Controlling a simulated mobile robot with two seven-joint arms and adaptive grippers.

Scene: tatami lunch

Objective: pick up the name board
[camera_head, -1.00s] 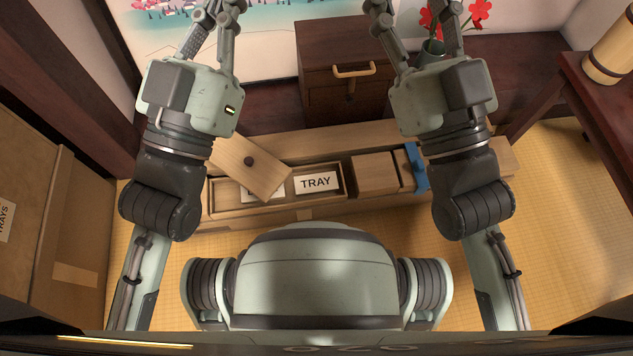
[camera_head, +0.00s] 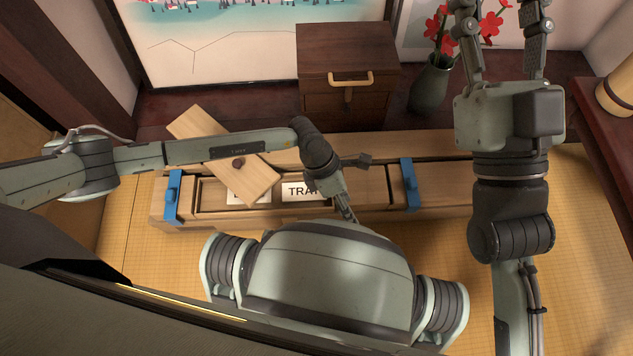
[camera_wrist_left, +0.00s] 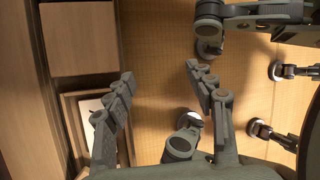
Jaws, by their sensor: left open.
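A white board lettered TRAY (camera_head: 298,191) lies in an open compartment of the long wooden box, partly hidden by my left gripper. I cannot tell which is the name board. My right gripper (camera_head: 498,6) is open and raised at upper right.
A dark drawer cabinet (camera_head: 347,55) and a green vase with red flowers (camera_head: 430,83) stand behind. A dark red table (camera_head: 612,120) is at right. The tatami floor (camera_head: 130,240) in front is partly clear.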

